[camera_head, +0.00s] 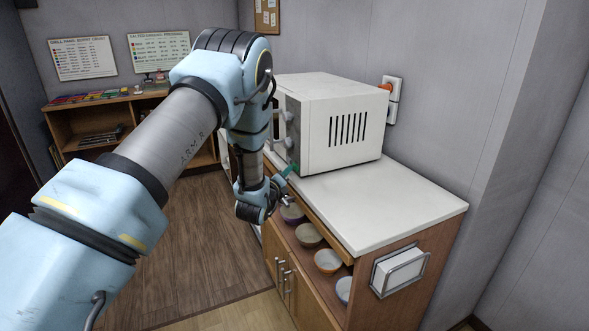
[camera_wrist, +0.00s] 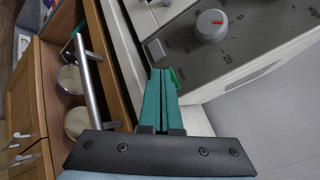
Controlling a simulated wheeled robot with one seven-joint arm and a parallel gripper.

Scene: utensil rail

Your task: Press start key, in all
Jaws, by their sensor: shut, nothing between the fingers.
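The white microwave (camera_head: 345,125) stands on the counter, its front turned away to the left in the head view. A green key (camera_wrist: 175,77), which looks like the start key, is partly hidden beside the fingertips. My gripper (camera_wrist: 160,74) has its teal fingers shut together and empty, close to the panel's lower edge. I cannot tell whether they touch the key. In the head view my gripper (camera_head: 289,171) is at the microwave's lower front.
The white counter top (camera_head: 400,205) is clear in front of the microwave's side. Below it, an open shelf holds several bowls, such as an orange-rimmed one (camera_head: 328,261). A metal bar (camera_wrist: 88,80) lies left of the fingers. A wall switch (camera_head: 391,100) is behind the microwave.

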